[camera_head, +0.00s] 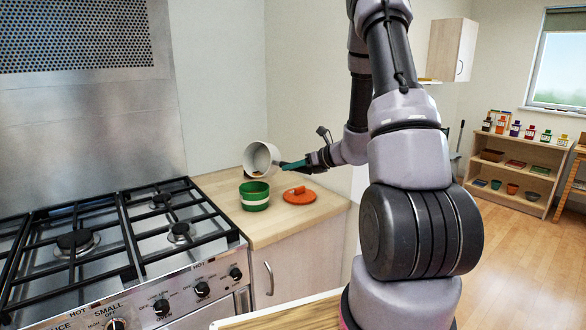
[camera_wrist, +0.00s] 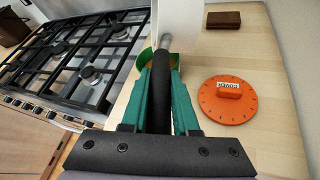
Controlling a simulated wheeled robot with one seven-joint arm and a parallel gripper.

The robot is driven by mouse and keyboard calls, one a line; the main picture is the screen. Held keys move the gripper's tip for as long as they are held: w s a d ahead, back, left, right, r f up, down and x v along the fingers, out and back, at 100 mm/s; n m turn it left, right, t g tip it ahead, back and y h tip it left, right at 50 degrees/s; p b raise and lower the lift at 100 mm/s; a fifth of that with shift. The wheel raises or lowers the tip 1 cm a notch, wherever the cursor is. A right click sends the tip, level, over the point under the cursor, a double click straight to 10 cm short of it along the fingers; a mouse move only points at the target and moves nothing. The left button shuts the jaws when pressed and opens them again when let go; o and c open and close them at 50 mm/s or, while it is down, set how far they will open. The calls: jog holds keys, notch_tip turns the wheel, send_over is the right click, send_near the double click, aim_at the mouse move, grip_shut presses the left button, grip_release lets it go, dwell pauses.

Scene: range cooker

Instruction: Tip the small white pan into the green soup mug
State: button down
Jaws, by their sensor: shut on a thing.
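The small white pan (camera_head: 259,157) is held in the air above the counter, tilted on its side with its opening toward the lower left. Something orange-brown shows inside it. In the wrist view the pan (camera_wrist: 182,13) is cut off at the top edge. My gripper (camera_head: 295,164) is shut on its dark handle (camera_wrist: 160,92), with a green finger on each side. The green soup mug (camera_head: 255,202), with a white band, stands upright on the counter just below the pan. In the wrist view the mug (camera_wrist: 144,60) is mostly hidden behind handle and fingers; its contents are not visible.
A round orange lid (camera_head: 299,197) lies on the wooden counter (camera_head: 227,183) right of the mug; a label shows on its knob. A brown block (camera_wrist: 223,20) lies farther along the counter. The range cooker (camera_head: 100,240) with black grates adjoins on the left.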

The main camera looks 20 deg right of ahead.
jog(key=shift+s+a, duration=0.1)
jog(key=shift+a, duration=0.05)
dwell(0.5)
jog(key=shift+s+a+f+n, duration=0.15)
jog(key=shift+f+n, duration=0.1)
jog(key=shift+n, duration=0.15)
jog(key=shift+a+f+h, duration=0.1)
jog(key=shift+h, duration=0.2)
dwell(0.8)
jog(key=shift+s+a+f+n+t+h, duration=0.2)
jog(key=shift+n+t+h, duration=0.1)
jog(key=shift+n+t, duration=0.2)
jog(key=shift+s+a, duration=0.1)
dwell(0.9)
